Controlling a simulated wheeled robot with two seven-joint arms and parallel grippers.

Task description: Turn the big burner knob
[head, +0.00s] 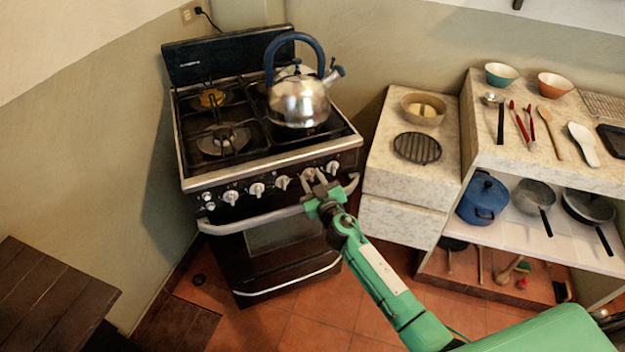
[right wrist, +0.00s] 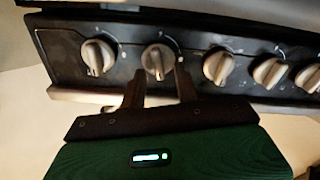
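The black stove (head: 265,235) has a row of pale knobs along its front panel. My right gripper (head: 315,186) is at the panel, in front of the second knob from the right (head: 308,174). In the right wrist view this knob (right wrist: 158,60) stands between the two fingertips of the right gripper (right wrist: 159,72), which are spread apart with small gaps at its sides. I cannot tell whether a finger touches it. Neighbouring knobs (right wrist: 98,57) (right wrist: 218,66) are clear of the fingers. No label shows which knob is the big burner's. My left gripper is not in view.
The oven handle (head: 262,218) runs just below the knobs. A stone counter (head: 400,190) stands right of the stove, a dark wooden table (head: 45,300) at lower left.

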